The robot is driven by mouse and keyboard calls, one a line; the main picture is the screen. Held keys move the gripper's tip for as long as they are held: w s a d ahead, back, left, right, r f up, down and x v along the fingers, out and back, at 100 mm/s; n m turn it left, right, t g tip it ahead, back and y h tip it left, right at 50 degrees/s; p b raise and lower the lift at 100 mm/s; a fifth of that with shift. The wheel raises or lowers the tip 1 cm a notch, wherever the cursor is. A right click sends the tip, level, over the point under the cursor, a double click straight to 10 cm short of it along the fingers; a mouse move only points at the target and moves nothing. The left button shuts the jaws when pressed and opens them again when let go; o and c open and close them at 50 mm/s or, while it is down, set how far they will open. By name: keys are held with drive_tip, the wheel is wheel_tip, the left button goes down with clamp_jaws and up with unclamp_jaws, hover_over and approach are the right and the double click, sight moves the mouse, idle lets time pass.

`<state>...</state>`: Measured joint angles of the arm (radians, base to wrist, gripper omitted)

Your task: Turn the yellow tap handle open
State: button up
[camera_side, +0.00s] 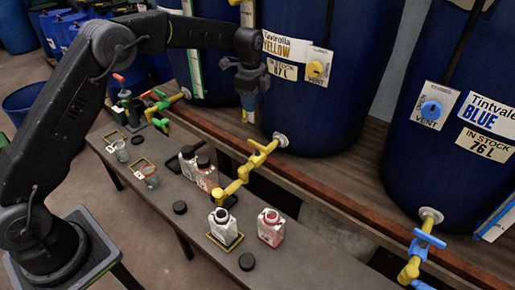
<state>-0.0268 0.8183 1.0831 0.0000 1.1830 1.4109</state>
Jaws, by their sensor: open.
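The yellow tap (243,172) comes out of the lower wall of the blue vat labelled Yellow and angles down to the left. Its yellow handle (263,147) is near the vat end; its exact turn is hard to tell at this size. My gripper (250,104) points down in front of the vat, above the handle and apart from it. It is open with nothing seen between its fingers. An open white bottle (222,228) stands upright on a yellow-edged pad (238,240) near and below the tap's outlet.
A white bottle with red contents (270,228) stands beside it. Two black-capped bottles (204,172) stand behind on the bench (140,186). Loose black lids (180,207) lie about. A blue tap (420,250) is at right; green taps (160,108) are at left.

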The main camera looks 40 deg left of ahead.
drive_tip(key=m, duration=0.2)
hover_over(257, 143)
wheel_tip(257, 143, down, 7)
drive_tip(key=shift+g, duration=0.3)
wheel_tip(257, 143, down, 13)
drive_tip(key=shift+d+f, duration=0.1)
drive_tip(key=shift+d, duration=0.05)
drive_tip(key=shift+c, duration=0.3)
clamp_jaws()
